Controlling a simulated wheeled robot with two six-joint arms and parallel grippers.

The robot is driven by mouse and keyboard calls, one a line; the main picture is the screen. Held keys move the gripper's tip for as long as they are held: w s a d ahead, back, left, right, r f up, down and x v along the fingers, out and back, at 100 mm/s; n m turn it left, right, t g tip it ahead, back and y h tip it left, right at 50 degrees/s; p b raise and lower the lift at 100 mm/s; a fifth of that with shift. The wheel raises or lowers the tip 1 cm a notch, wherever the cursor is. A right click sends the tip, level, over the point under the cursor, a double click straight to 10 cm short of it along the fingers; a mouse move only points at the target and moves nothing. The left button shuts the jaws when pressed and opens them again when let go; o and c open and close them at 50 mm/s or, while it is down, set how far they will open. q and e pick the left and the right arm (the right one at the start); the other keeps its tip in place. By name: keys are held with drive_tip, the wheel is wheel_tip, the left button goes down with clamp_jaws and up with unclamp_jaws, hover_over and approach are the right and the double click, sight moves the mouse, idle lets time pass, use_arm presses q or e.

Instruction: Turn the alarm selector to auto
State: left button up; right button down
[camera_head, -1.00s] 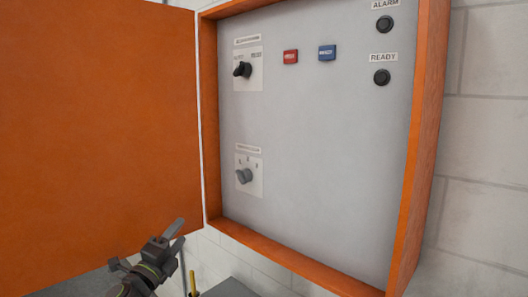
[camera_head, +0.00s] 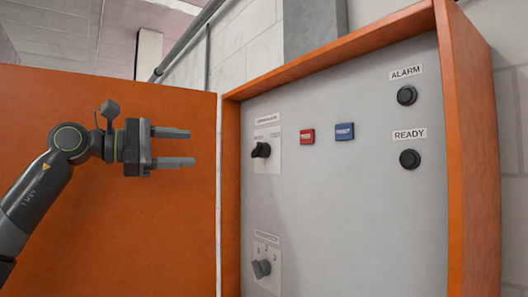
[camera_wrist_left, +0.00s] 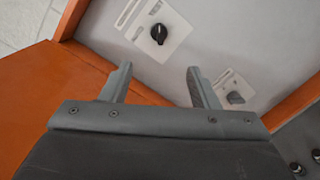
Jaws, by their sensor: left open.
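A black selector knob (camera_head: 261,150) sits on a white label plate at the upper left of the grey panel; its small lettering is too blurred to read. It also shows in the left wrist view (camera_wrist_left: 158,34), beyond the fingertips. A grey selector knob (camera_head: 261,268) with several marked positions is below it, and it shows in the left wrist view (camera_wrist_left: 235,97) near the right finger. I cannot read which one is the alarm selector. My left gripper (camera_head: 188,146) is open and empty, left of the black knob at about its height, apart from it. My right gripper is not in view.
The orange door (camera_head: 120,230) stands open behind my left arm. The orange cabinet rim (camera_head: 470,170) borders the panel. A red button (camera_head: 307,136), a blue button (camera_head: 344,131) and round black fittings labelled ALARM (camera_head: 407,96) and READY (camera_head: 410,159) are to the right.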

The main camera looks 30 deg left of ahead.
use_arm(q)
drive_tip(key=p, duration=0.4)
approach(254, 150)
drive_tip(key=p+x, duration=0.6)
drive_tip(key=x, duration=0.2)
drive_tip(key=shift+w+d+r, duration=0.1)
drive_tip(key=shift+w+r, duration=0.05)
drive_tip(key=shift+w, duration=0.2)
drive_tip(key=shift+w+d+p, duration=0.25)
drive_tip(key=shift+w+p, duration=0.15)
drive_tip(key=shift+w, duration=0.05)
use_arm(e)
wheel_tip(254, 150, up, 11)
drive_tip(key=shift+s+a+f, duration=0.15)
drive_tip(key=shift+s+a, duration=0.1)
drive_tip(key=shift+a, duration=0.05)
use_arm(q)
drive_tip(key=shift+c, duration=0.3)
drive_tip(key=c, duration=0.9)
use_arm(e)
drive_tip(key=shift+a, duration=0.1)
